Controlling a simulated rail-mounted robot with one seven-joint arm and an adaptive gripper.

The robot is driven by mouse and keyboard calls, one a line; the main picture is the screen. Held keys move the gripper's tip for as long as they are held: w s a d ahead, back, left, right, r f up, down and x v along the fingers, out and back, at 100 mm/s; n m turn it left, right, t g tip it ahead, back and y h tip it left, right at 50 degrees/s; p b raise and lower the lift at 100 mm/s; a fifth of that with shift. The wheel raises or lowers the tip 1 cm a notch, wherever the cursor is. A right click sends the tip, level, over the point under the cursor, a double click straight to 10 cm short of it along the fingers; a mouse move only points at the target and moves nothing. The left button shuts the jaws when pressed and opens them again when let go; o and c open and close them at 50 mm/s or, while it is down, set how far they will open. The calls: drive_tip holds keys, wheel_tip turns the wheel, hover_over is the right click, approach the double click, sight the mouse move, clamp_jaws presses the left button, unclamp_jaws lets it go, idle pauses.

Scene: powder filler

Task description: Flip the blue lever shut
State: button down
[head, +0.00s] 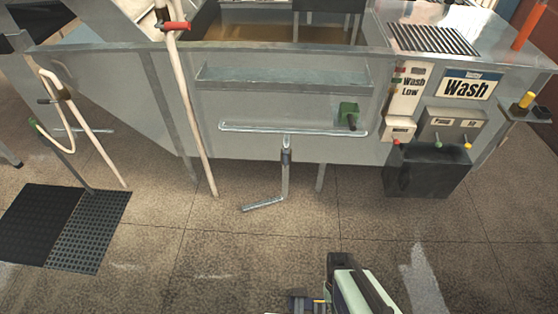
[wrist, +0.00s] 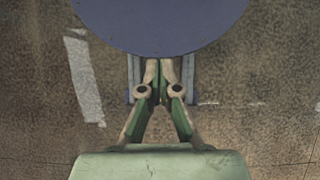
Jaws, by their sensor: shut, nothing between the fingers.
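No blue lever can be made out in the head view. My gripper (wrist: 160,75) shows in the wrist view, its green and tan fingers together and shut with nothing between them. A large blue-violet rounded shape fills the top of the wrist view, just beyond the fingertips; I cannot tell what it is.
A grey wash machine (head: 270,100) spans the back. It carries a red lever (head: 177,25) on a white pipe, a green handle (head: 347,109), a Wash panel (head: 466,87) and a dark box (head: 428,180). A black floor grate (head: 85,235) lies left. The middle floor is clear.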

drive_tip(key=w+a+f+n+t+h+b, duration=0.1)
drive_tip(key=w+a+n+t+b, duration=0.15)
drive_tip(key=w+a, duration=0.65)
drive_tip(key=w+a+f+n+t+h+b, duration=0.1)
drive_tip(key=w+a+f+n+b, duration=0.15)
drive_tip(key=w, duration=1.25)
drive_tip(key=w+a+f+n+t+h+b, duration=0.1)
drive_tip(key=w+a+n+b, duration=0.3)
drive_tip(key=w, duration=0.8)
drive_tip(key=w+a+r+n+t+h+b, duration=0.2)
drive_tip(key=w+a+r+n, duration=0.3)
drive_tip(key=w+a+r, duration=0.5)
drive_tip(key=w+a+r+n+t+h+b, duration=0.1)
drive_tip(key=w+a+r+n+h, duration=0.2)
drive_tip(key=w+a+r, duration=0.6)
drive_tip(key=w+a+n, duration=0.1)
drive_tip(key=w+n, duration=0.1)
drive_tip(key=w, duration=0.3)
drive_tip(key=shift+w+a+r+n+t+b, duration=0.3)
drive_tip(key=shift+a+r+n+t+b, duration=0.05)
drive_tip(key=shift+a+r+n, duration=0.05)
